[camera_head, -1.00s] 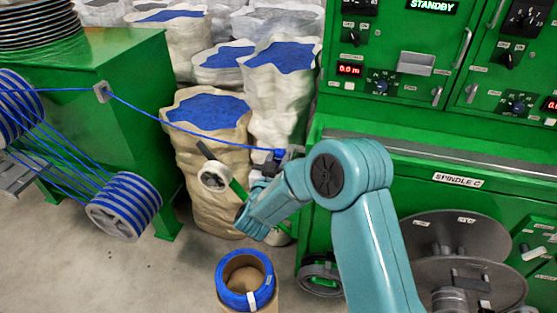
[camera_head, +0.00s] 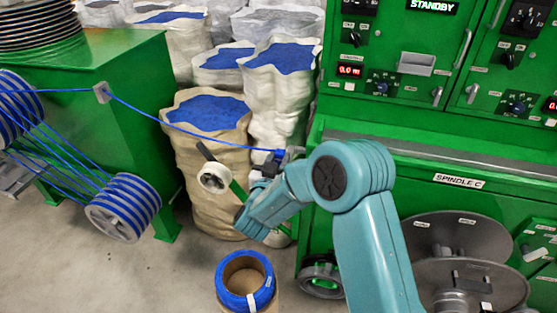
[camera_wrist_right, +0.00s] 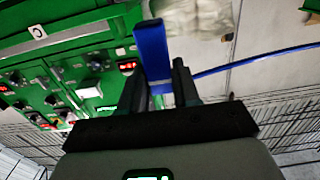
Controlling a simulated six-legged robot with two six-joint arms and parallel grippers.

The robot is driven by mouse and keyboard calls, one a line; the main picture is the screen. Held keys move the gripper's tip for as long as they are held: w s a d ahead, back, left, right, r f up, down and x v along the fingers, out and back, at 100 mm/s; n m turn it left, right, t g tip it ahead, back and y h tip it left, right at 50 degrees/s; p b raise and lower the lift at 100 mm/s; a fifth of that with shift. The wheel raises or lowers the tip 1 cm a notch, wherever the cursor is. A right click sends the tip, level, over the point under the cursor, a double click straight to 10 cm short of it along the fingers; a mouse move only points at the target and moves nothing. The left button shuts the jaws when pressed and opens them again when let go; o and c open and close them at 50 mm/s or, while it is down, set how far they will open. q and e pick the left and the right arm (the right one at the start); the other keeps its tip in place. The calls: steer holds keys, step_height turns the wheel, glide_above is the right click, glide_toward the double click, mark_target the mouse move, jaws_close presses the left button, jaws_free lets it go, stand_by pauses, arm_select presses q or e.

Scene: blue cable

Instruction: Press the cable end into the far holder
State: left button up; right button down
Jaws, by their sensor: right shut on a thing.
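The blue cable (camera_head: 190,131) runs from a grey guide (camera_head: 103,92) on the green table's corner, sagging slightly, to its blue end (camera_head: 279,153) beside a small grey holder (camera_head: 294,151) at the green machine's edge. My right gripper (camera_head: 273,162) is at that end, partly hidden behind its own wrist. In the right wrist view, my right gripper (camera_wrist_right: 159,88) is shut on the blue cable end (camera_wrist_right: 152,52), with the cable (camera_wrist_right: 255,60) leading off to the right. Whether the end touches the holder, I cannot tell. My left gripper is not in view.
Sacks of blue pellets (camera_head: 207,111) stand behind the cable. A striped spool (camera_head: 124,207) stands at left. Green machine panels (camera_head: 470,185) fill the right.

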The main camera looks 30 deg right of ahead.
steer(key=shift+f+b, duration=2.05)
steer(key=shift+f, duration=0.1)
stand_by(0.8)
steer(key=c, duration=0.7)
jaws_free()
steer(key=shift+c, duration=0.2)
steer(key=b+v, duration=0.1)
steer(key=v, duration=0.7)
stand_by(0.4)
